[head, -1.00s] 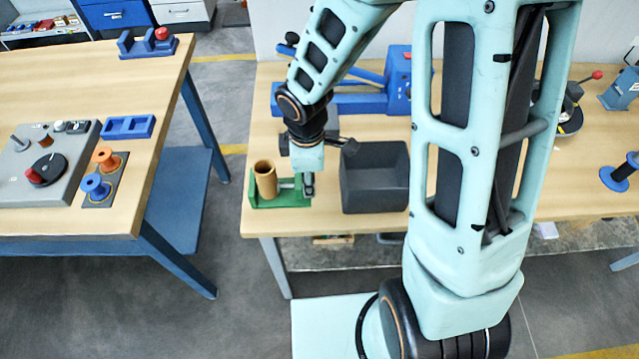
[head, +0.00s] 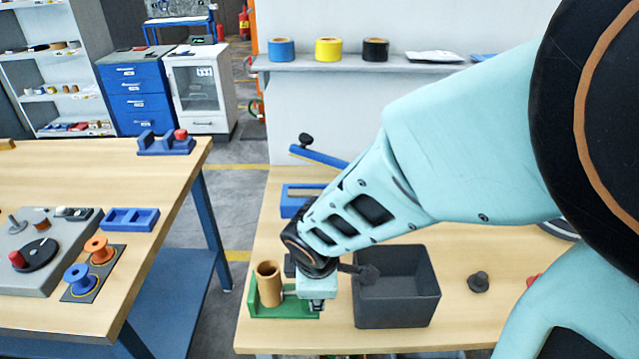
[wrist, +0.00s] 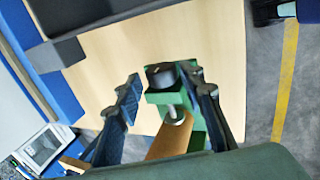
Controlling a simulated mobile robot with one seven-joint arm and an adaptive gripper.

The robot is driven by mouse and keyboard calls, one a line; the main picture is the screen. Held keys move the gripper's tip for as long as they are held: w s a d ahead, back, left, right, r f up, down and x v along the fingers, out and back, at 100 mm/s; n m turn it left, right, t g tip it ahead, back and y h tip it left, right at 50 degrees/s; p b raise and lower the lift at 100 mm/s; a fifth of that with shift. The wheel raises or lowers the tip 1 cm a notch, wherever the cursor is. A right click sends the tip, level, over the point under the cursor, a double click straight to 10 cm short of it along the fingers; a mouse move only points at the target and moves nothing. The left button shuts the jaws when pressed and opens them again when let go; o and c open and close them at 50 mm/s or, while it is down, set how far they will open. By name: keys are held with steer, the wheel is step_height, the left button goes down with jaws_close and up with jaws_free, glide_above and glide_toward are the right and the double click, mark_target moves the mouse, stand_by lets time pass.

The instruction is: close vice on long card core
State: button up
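The green vice (head: 262,308) stands at the front left corner of the right workbench. The long card core (head: 268,284), a brown tube, stands upright in it. In the wrist view the core (wrist: 168,140) lies beside the vice's metal screw, and the green vice (wrist: 196,138) shows behind. The vice's dark round knob (wrist: 159,76) is at the screw's end. My gripper (wrist: 163,82) is open, with one finger on each side of the knob and screw. In the head view my gripper (head: 316,290) is at the vice's right end, its fingers mostly hidden.
A dark grey bin (head: 397,315) stands close to the right of my gripper. A blue tool (head: 300,200) lies behind on the bench. A gap of floor separates the left table (head: 130,185), which bears blue and orange spools (head: 80,280).

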steer(key=shift+f+t+b, duration=0.3)
steer(key=shift+f+b, duration=0.05)
steer(key=shift+b, duration=0.85)
steer(key=b, duration=0.2)
steer(key=t+b, duration=0.1)
steer(key=b, duration=0.2)
steer(key=shift+s, duration=0.25)
steer(key=shift+t+b, duration=0.5)
steer(key=shift+b, duration=0.3)
steer(key=shift+s+r, duration=0.1)
steer(key=shift+r, duration=0.2)
steer(key=shift+a+f, duration=0.1)
